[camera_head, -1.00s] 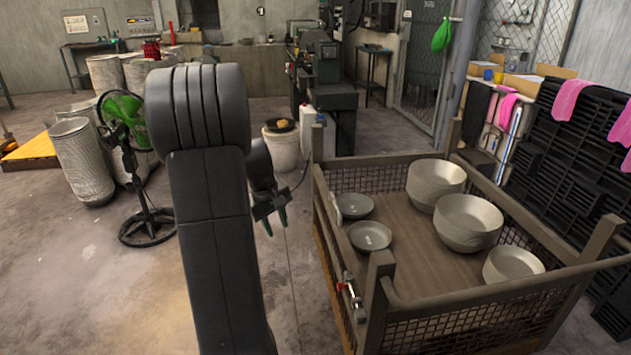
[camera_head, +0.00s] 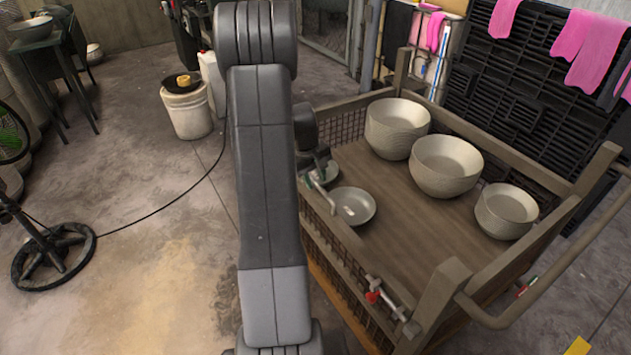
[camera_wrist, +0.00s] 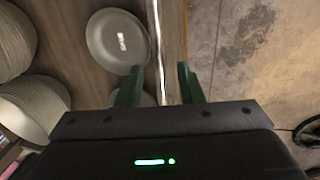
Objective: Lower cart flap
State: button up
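The cart (camera_head: 455,270) is a metal crate with mesh walls and a wooden floor. Its left side flap (camera_head: 335,245) stands upright, with a red-handled latch (camera_head: 373,296) near the front corner. My gripper (camera_head: 318,178) is at the flap's top edge, towards the far end, partly hidden behind my arm. In the wrist view the green fingers of my gripper (camera_wrist: 158,85) are apart, with the flap's shiny top rail (camera_wrist: 168,40) running between them. I cannot tell whether a finger touches the rail.
Inside the cart are a grey plate (camera_head: 353,205), another plate partly hidden by my gripper, and stacks of bowls (camera_head: 447,166). A bucket (camera_head: 190,108) stands on the floor behind left. A fan stand (camera_head: 55,250) is at far left. Floor left of the cart is clear.

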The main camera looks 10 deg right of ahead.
jog(key=shift+d+f, duration=0.15)
jog(key=shift+f, duration=0.25)
jog(key=shift+c, duration=0.2)
grip_shut()
